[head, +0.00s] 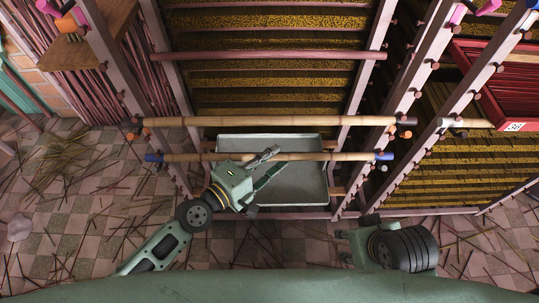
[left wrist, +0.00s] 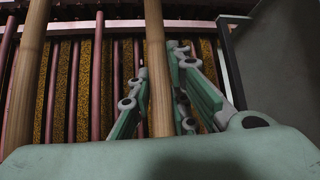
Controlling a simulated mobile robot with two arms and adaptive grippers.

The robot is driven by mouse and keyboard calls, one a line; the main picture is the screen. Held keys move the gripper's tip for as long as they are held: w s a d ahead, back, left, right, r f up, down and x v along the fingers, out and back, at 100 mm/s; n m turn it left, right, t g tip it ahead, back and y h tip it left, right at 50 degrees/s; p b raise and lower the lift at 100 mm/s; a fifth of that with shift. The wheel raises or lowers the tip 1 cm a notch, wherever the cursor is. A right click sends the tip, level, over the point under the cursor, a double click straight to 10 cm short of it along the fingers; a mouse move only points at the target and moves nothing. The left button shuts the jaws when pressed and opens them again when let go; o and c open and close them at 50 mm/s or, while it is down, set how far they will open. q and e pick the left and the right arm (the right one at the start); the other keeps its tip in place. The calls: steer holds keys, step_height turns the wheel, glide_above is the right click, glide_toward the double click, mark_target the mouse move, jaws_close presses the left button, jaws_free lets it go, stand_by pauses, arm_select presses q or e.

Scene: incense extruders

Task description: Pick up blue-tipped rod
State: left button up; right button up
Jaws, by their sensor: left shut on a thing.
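The blue-tipped rod (head: 335,156) is a long bamboo rod with blue ends, lying level across the front of the rack in the head view. My left gripper (head: 272,162) is shut on it near its middle. In the left wrist view, the rod (left wrist: 157,75) runs between the two fingers of my left gripper (left wrist: 160,92); its blue ends are out of that view. My right gripper (head: 343,240) is low at right centre, away from the rod, and its fingers are too unclear to read.
An orange-tipped bamboo rod (head: 275,121) lies parallel just behind; it also shows in the left wrist view (left wrist: 26,85). A grey tray (head: 300,190) sits below the rods. Rack posts (head: 404,85) stand at the sides. A red crate (head: 500,88) is at upper right. Loose sticks litter the tiled floor.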

arm_select(q)
jaws_close()
steer(key=shift+r, duration=0.1)
